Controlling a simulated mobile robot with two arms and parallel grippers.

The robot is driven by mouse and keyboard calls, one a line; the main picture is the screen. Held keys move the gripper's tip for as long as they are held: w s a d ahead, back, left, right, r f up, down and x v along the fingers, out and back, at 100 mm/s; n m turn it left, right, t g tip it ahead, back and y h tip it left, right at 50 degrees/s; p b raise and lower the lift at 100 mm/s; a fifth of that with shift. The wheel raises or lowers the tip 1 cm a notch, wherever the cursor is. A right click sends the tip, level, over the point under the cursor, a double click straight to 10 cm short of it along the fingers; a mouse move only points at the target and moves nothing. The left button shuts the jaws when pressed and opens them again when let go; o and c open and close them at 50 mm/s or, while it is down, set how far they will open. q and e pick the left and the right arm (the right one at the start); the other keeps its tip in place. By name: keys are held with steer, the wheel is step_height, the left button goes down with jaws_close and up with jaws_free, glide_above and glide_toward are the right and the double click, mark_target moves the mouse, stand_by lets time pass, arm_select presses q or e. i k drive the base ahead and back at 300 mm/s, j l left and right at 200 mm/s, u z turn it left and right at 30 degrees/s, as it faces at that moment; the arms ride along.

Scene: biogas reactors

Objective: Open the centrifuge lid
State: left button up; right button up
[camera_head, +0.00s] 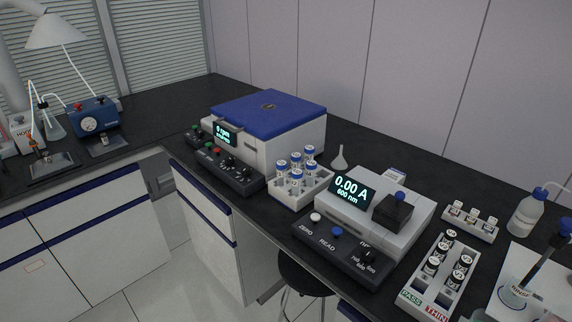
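The centrifuge (292,138) is a white box with a blue lid (268,107), standing on the dark bench left of the picture's middle. The lid lies flat and looks shut. A small lit display on its front reads 0 rpm, with a smaller line below that is hard to read. A dark control panel (225,165) with knobs and coloured buttons runs along its front. Neither of my grippers shows in the head view.
A rack (302,193) of blue-capped tubes stands right of the centrifuge, near a white funnel (339,160). A photometer (408,222) reading 0.00 A sits further right. A PASS/THIN vial rack (415,291) and bottle (526,213) are at right. A stool (303,275) stands below the bench.

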mark_target(266, 114)
steer(key=i+j, duration=0.1)
steer(key=i+j+u, duration=0.1)
steer(key=u, duration=0.25)
steer(key=i+j+u, duration=0.15)
steer(key=u, duration=0.2)
